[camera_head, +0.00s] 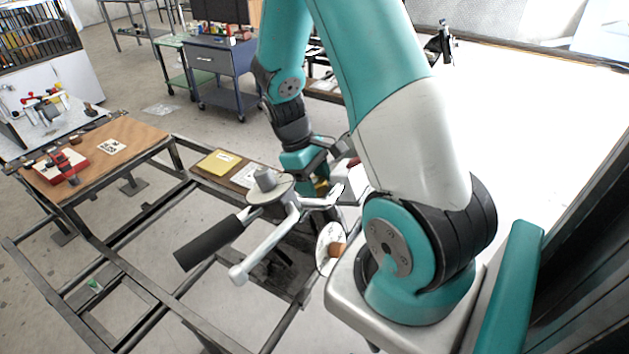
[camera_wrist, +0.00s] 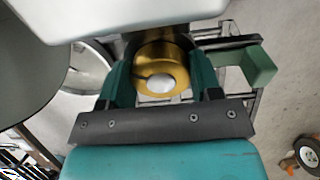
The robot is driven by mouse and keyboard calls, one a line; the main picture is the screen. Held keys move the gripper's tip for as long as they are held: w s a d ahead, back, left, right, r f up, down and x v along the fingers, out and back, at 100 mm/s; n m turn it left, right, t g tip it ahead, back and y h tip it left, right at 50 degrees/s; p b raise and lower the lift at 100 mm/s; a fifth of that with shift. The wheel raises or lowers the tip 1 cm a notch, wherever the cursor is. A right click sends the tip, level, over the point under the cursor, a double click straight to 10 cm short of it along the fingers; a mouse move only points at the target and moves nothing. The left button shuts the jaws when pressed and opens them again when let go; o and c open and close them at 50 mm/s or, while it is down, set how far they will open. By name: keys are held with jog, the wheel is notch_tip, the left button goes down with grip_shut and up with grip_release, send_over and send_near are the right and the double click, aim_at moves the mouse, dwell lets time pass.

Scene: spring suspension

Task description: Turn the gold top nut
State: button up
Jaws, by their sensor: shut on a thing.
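The gold top nut (camera_wrist: 158,62) shows in the wrist view as a round gold piece with a silvery rounded centre. It sits between the two green fingers of my gripper (camera_wrist: 161,72), which is shut on it from both sides.
A grey disc with a short cylinder (camera_head: 265,179), a black-gripped bar (camera_head: 208,244) and a silver arm (camera_head: 262,252) stand close left of my gripper. A yellow pad (camera_head: 218,162) lies on a board behind. A wooden table (camera_head: 130,134) stands at left; a blue cabinet (camera_head: 217,62) is farther back.

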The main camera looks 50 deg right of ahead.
jog(key=m, duration=0.6)
jog(key=shift+a+p, duration=0.15)
jog(key=shift+p, duration=0.2)
jog(key=m, duration=0.6)
jog(key=shift+w+a+f+m, duration=0.1)
jog(key=shift+m, duration=0.3)
jog(key=m, duration=0.6)
jog(key=shift+f+b, duration=0.1)
jog(key=shift+b, duration=0.25)
jog(key=m+b, duration=0.1)
jog(key=m, duration=0.5)
jog(key=shift+w+m, duration=0.15)
jog(key=shift+m, duration=0.25)
jog(key=o, duration=0.9)
jog(key=shift+w, duration=0.1)
